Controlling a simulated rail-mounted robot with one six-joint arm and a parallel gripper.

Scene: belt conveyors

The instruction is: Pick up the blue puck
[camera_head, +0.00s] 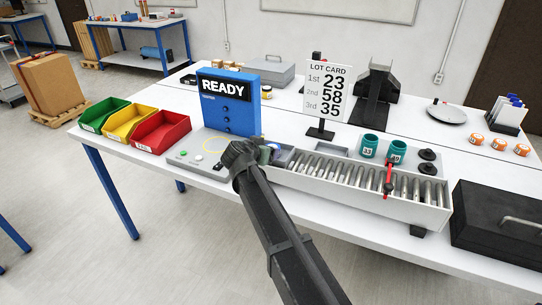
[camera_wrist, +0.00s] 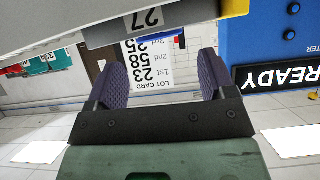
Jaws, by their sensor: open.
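My gripper (camera_head: 266,154) is at the left end of the roller conveyor, just in front of the blue READY box. In the wrist view its two purple-grey fingers (camera_wrist: 161,68) stand wide apart with nothing between them. Two teal numbered cylinders (camera_head: 369,146) stand toward the right of the conveyor.
The roller conveyor (camera_head: 330,172) carries a red gate (camera_head: 388,178). The READY box (camera_head: 229,104) and a lot card (camera_head: 326,88) reading 23, 58, 35 stand behind. Green, yellow and red bins (camera_head: 162,132) are left; a black case (camera_head: 497,222) is right.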

